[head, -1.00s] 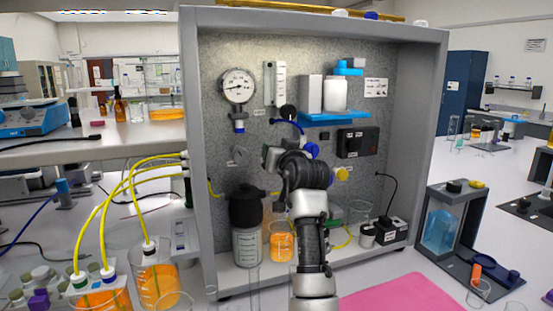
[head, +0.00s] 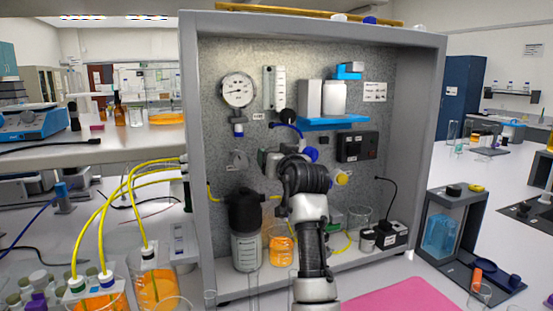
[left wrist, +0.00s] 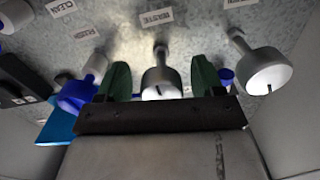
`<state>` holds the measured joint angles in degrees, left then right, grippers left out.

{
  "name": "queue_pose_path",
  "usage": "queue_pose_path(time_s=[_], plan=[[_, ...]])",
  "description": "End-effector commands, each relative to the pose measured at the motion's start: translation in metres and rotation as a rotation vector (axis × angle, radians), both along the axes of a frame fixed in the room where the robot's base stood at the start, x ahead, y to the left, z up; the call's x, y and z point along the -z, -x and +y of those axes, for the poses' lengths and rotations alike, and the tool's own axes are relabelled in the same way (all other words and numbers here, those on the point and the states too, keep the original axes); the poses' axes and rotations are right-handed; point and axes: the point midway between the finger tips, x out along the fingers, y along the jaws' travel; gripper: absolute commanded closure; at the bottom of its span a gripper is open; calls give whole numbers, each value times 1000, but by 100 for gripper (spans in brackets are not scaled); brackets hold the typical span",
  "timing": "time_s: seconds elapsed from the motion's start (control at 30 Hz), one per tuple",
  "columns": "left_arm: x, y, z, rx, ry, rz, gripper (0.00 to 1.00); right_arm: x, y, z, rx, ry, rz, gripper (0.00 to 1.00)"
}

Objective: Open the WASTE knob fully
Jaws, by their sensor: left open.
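The WASTE knob (left wrist: 160,84) is a grey knob with a dark mark on its face, below the WASTE label (left wrist: 156,18) in the left wrist view. My left gripper (left wrist: 161,77) is open, with one green-padded finger on each side of this knob. I see small gaps between the pads and the knob, and I cannot tell how deep the fingers reach. In the head view my left arm stands in front of the panel (head: 220,130) and hides this knob and the fingertips. My right gripper is in neither view.
A second grey knob (left wrist: 268,70) is close on the right of the fingers, and a blue knob (left wrist: 78,92) is close on the left. In the head view, a dark-capped bottle (head: 246,235) and an orange beaker (head: 281,246) stand low beside my arm. A gauge (head: 238,90) is above.

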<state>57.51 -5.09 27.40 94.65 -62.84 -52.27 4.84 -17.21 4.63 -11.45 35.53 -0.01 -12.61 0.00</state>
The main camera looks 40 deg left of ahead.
Motion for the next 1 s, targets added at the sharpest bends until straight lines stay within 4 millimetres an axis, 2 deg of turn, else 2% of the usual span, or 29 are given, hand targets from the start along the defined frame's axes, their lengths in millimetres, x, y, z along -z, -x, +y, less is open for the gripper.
queue_pose_path(time_s=[0.17, 0.27, 0.7, 1.0], plan=[[-1, 2, -3, 0, -2, -2, 32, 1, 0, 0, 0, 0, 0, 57], [0, 6, -13, 3, -2, -3, 32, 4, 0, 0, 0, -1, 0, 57], [1, 43, -85, 2, 0, -2, 32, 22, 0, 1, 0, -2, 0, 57], [-1, 50, -97, 0, -1, 0, 32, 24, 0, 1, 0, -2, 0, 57]])
